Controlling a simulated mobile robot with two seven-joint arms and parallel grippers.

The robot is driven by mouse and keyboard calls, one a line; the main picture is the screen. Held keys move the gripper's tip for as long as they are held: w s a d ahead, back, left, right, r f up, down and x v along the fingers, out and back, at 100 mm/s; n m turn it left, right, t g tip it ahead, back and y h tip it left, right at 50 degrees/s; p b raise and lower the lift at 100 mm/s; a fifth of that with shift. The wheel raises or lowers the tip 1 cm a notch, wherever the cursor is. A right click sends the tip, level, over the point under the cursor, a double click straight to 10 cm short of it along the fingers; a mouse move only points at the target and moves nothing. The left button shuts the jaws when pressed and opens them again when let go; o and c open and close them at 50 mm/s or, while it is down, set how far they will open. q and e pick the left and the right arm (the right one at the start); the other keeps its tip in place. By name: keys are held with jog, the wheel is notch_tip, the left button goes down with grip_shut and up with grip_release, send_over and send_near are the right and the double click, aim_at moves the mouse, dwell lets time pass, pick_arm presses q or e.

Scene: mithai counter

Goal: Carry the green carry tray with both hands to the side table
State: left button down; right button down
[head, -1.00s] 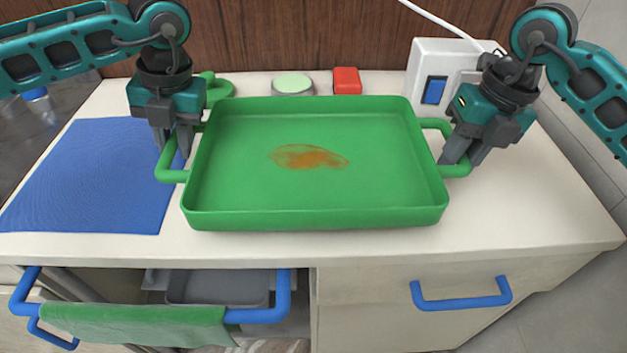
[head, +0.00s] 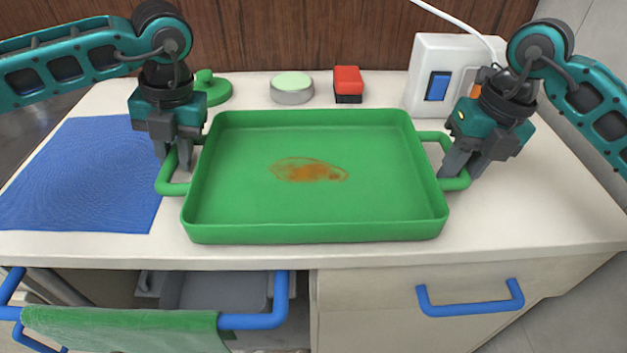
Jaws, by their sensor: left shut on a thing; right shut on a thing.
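The green carry tray (head: 312,232) is in the middle of the head view, over the pale counter. It is empty apart from an orange-brown stain (head: 308,170) on its floor. My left gripper (head: 174,168) is shut on the tray's left handle. My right gripper (head: 455,172) is shut on the tray's right handle. The tray looks about level. I cannot tell whether its underside touches the counter. I cannot make out which surface is the side table.
A blue mat (head: 85,175) lies left of the tray. Behind the tray are a green lid-like piece (head: 211,88), a round pale-green-topped tin (head: 292,88), a red-and-black block (head: 347,84) and a white switch box (head: 428,65). Below, a drawer (head: 215,290) stands open, with a green cloth (head: 120,328) over its blue handle.

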pick_arm(q)
jog(key=shift+f+b, duration=0.3)
jog(key=shift+f, duration=0.1)
pick_arm(e)
jog(key=shift+f, duration=0.4)
pick_arm(q)
jog(key=c, duration=0.9)
grip_release()
jog(key=shift+r, duration=0.1)
jog(key=shift+c, duration=0.2)
pick_arm(e)
jog(key=c, duration=0.9)
grip_release()
jog(key=shift+r, duration=0.1)
jog(key=shift+c, duration=0.2)
pick_arm(q)
jog(key=shift+r+p, duration=0.15)
jog(key=shift+p, duration=0.15)
pick_arm(e)
jog(key=shift+r, duration=0.15)
